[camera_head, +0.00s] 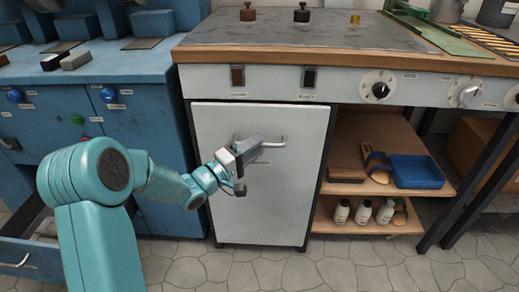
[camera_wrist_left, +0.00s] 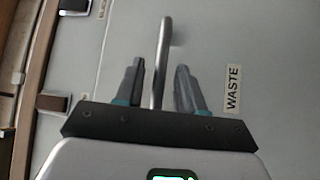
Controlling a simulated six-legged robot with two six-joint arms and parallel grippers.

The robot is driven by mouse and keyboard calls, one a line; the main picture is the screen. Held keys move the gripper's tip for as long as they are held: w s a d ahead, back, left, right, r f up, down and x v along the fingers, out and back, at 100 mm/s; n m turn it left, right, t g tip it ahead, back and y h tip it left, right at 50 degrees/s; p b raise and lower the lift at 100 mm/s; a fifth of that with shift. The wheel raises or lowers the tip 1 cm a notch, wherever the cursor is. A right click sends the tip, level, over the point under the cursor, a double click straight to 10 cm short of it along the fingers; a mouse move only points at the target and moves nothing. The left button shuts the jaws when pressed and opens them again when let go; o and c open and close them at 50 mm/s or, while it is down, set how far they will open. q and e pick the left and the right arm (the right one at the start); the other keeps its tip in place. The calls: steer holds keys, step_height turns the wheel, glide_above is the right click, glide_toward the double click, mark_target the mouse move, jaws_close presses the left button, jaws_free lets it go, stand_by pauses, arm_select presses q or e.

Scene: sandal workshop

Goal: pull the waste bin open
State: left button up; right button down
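The waste bin (camera_head: 268,205) is a tall white front panel under the workbench and looks closed. Its metal handle (camera_head: 276,144) runs across the upper part, partly hidden by my left gripper (camera_head: 252,147). In the left wrist view the handle (camera_wrist_left: 161,62) passes between the two fingers of my left gripper (camera_wrist_left: 161,88), with a gap on each side. The left gripper is open around the handle. A WASTE label (camera_wrist_left: 232,88) is on the panel beside it. My right gripper is not in view.
A blue drawer cabinet (camera_head: 150,125) stands to the left, with a low drawer (camera_head: 25,258) pulled out. Shelves to the right hold a blue tray (camera_head: 416,172), sandals and several white bottles (camera_head: 364,212). The tiled floor (camera_head: 270,268) before the bin is clear.

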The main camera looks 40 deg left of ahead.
arm_select(q)
steer(key=shift+x, duration=1)
jaws_close()
